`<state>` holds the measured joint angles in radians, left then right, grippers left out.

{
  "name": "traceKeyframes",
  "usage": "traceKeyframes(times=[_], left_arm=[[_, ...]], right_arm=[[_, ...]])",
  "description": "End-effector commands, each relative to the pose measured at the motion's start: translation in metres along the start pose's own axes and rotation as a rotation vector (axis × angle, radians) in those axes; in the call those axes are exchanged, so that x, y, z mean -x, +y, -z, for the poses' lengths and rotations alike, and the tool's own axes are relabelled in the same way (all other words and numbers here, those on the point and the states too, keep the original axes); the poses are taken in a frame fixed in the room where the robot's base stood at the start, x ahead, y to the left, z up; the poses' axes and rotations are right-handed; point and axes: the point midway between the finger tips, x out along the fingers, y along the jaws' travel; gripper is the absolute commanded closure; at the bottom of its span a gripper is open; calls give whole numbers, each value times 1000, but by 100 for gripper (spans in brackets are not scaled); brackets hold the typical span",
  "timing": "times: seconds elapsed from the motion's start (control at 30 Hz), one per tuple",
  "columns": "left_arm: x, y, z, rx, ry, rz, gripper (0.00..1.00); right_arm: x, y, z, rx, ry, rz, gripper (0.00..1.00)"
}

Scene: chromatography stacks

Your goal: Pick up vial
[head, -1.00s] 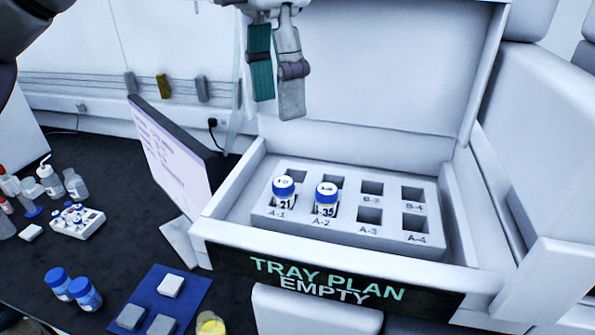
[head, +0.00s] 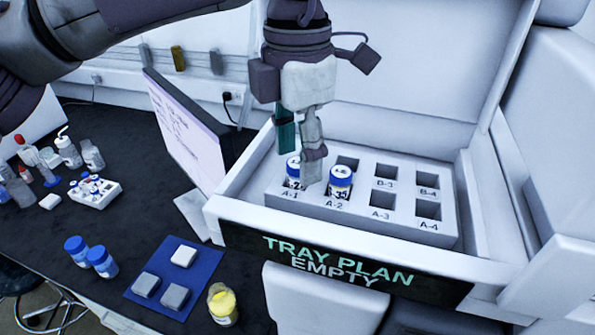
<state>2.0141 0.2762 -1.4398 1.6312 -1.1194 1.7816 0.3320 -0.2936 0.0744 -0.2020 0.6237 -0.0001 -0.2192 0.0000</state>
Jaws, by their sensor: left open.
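One vial (head: 292,172) is in slot A-1, partly hidden by my gripper. The other vial (head: 340,183) is in slot A-2. My left gripper (head: 298,160) points down just above and beside the A-1 vial, its fingers apart and nothing visibly held. One finger is teal, the other pale grey; the grey one overlaps the space between the two vials. I cannot tell whether it touches either. My right gripper is not in view.
The drawer front carries a sign (head: 335,262) reading TRAY PLAN EMPTY. A monitor (head: 180,130) stands left of the drawer.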

Motion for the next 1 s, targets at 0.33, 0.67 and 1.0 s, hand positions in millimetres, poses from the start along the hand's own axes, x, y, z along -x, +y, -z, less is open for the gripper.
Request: traceKeyframes(times=[0.33, 0.67, 1.0], left_arm=[[-22, 0, 0, 1, -2, 0, 43], [-21, 0, 0, 0, -1, 0, 82], [-20, 0, 0, 1, -1, -1, 97]], right_arm=[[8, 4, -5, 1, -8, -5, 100], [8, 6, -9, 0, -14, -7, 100], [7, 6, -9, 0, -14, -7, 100]])
